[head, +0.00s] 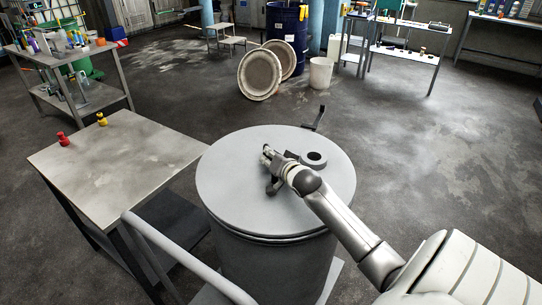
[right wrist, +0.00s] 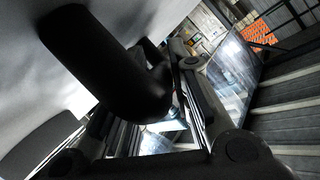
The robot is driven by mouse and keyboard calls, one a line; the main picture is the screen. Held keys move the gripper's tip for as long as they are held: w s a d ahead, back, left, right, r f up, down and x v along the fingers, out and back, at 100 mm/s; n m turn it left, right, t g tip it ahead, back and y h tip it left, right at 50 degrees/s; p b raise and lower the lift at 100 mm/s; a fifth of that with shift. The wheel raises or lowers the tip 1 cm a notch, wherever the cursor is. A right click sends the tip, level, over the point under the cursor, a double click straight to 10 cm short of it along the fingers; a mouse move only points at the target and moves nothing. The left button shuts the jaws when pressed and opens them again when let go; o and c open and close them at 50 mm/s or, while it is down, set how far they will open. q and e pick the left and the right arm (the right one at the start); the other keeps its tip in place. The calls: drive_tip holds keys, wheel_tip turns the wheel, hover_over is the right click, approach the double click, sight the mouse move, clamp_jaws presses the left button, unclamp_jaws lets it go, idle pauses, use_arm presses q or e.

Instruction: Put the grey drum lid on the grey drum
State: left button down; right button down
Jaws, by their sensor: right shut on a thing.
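The grey drum lid (head: 235,190) lies roughly level over the top of the grey drum (head: 270,265) in the head view. A band runs just below its edge; I cannot tell whether the lid is fully seated. My right gripper (head: 270,168) is over the middle of the lid, beside a round raised fitting (head: 315,158). It is shut on the lid's handle, largely hidden by the gripper in the head view. In the right wrist view the dark curved handle (right wrist: 105,65) stands out from the lid's grey surface (right wrist: 25,75). My left gripper is not in view.
A metal table (head: 115,165) with a red (head: 63,138) and a yellow small item (head: 102,119) stands left of the drum. A pale tubular rail (head: 180,255) is in front. Round lids (head: 260,75), a bucket (head: 320,73) and a blue drum (head: 287,25) stand behind. Floor at right is clear.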

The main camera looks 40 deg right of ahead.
drive_tip(key=shift+r, duration=0.15)
drive_tip(key=c, duration=1.3)
unclamp_jaws()
drive_tip(key=shift+o, duration=0.2)
drive_tip(key=shift+s+f, duration=0.1)
drive_tip(key=shift+f, duration=0.3)
drive_tip(key=v, duration=1.2)
drive_tip(key=shift+r, duration=0.3)
drive_tip(key=shift+f, duration=0.1)
